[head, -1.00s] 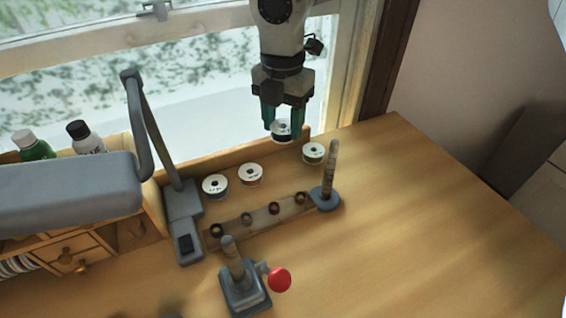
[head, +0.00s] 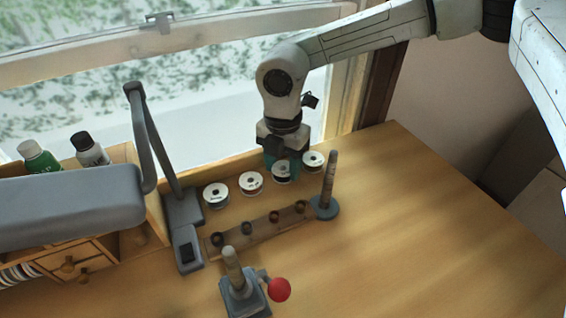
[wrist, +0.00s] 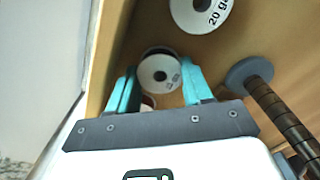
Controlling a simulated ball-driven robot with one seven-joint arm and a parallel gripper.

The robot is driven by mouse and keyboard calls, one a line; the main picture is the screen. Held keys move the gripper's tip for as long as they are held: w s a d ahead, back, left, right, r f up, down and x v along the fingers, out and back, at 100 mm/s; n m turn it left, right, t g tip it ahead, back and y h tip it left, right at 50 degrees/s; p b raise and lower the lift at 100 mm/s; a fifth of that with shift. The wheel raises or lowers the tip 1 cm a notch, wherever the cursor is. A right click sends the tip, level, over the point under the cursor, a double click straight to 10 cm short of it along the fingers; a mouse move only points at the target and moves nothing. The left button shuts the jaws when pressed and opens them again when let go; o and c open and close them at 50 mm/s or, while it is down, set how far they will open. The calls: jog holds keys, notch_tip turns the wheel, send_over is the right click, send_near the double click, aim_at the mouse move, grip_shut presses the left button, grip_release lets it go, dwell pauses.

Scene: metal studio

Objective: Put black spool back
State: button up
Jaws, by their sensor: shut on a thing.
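My gripper (head: 283,163) points down at the back of the desk, with teal fingers shut on a spool. The held spool (head: 282,174) has a white face and dark winding, and I take it to be the black spool. It is in the gap in the row between two other spools, face up. Whether it touches the wood is hard to tell. In the wrist view the held spool (wrist: 160,75) sits between the two fingers (wrist: 159,88).
White-faced spools stand at the left (head: 216,195), beside it (head: 251,183), and right (head: 313,160). In front lie a wooden strip with holes (head: 262,226) and an upright rod on a grey base (head: 326,206). A red-knobbed tool (head: 279,289) stands nearer. The right desk is clear.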

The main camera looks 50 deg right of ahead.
jog(key=o, duration=0.8)
jog(key=shift+f, duration=0.1)
jog(key=shift+o, duration=0.2)
notch_tip(320, 180, up, 12)
